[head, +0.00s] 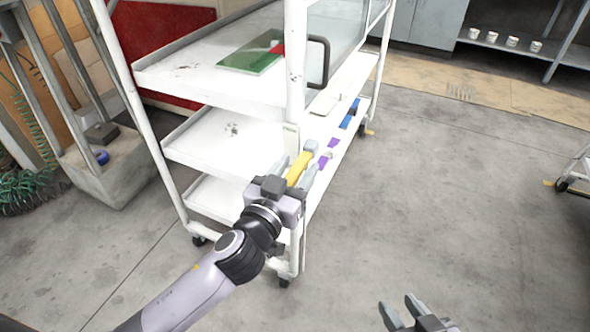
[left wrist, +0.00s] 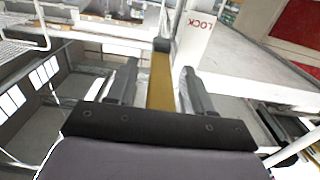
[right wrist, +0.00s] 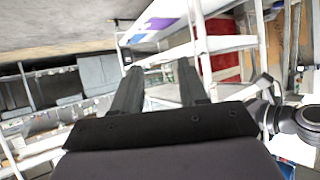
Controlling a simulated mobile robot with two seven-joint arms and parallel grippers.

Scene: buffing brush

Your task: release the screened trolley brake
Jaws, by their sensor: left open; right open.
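The white trolley (head: 222,85) stands in front of me with its shelves and a clear screen panel (head: 338,38) with a dark handle. A yellow brake lever (head: 299,169) is by its near corner post, beside a white plate lettered LOCK (left wrist: 196,38). My left gripper (head: 294,166) is open at the lever. In the left wrist view the yellow lever (left wrist: 160,82) lies between the two fingers, with gaps showing on both sides. My right gripper (head: 400,305) is open and empty over the floor, at the bottom right of the head view.
A green board (head: 250,57) with a red piece lies on the top shelf. Purple and blue items (head: 330,152) lie along the trolley's right side. A planter-like box (head: 110,180) stands left. The grey floor (head: 450,210) to the right is clear.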

